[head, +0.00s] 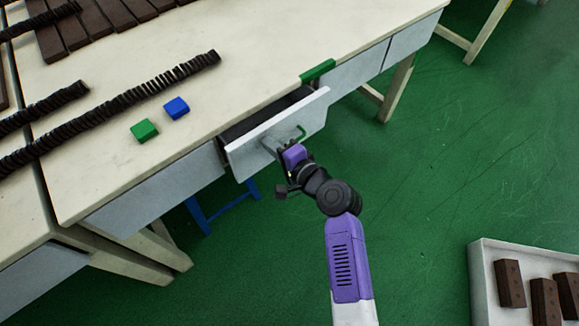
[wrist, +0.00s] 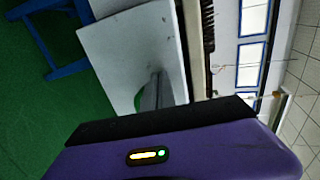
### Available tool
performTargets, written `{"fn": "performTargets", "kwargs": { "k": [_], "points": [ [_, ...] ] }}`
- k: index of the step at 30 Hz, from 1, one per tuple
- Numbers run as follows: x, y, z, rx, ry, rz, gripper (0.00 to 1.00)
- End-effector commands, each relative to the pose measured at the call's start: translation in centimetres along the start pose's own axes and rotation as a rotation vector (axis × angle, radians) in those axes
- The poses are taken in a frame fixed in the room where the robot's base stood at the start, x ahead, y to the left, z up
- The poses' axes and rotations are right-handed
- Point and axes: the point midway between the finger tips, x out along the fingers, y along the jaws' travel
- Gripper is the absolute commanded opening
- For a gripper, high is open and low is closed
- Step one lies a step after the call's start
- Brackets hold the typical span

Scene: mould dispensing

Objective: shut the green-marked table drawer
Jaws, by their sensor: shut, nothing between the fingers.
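The table drawer (head: 255,143) is pulled partly out, its grey-white front standing off the table edge and its dark inside showing. A green mark (head: 317,72) sits on the table edge just above it, and a green handle (head: 301,133) is on its front. My gripper (head: 268,143) is shut and empty, its fingers at the outer face of the drawer front, left of the handle. Whether they touch it I cannot tell. In the wrist view the pale drawer front (wrist: 118,45) fills the upper middle, with my fingertips (wrist: 157,88) against its lower right part in the picture.
A green block (head: 144,131) and a blue block (head: 176,108) lie on the tabletop (head: 260,50), beside rows of dark brown pieces (head: 120,103). A blue stool (head: 225,205) stands under the table. A white tray (head: 483,290) with brown blocks is at lower right. Green floor is clear between.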

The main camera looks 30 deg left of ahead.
Motion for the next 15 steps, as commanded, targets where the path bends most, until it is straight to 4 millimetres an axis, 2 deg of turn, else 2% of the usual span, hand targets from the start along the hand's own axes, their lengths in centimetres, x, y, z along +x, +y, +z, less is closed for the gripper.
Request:
{"fn": "performTargets", "kwargs": {
  "k": [1,6,15],
  "points": [
    [1.2,-0.1,0.1,-0.004,-0.002,-0.001,0.0],
    [3.7,-0.9,0.0,-0.002,-0.001,-0.001,0.0],
    [5.7,-1.7,0.0,0.0,0.0,0.0,0.0]
  ]
}}
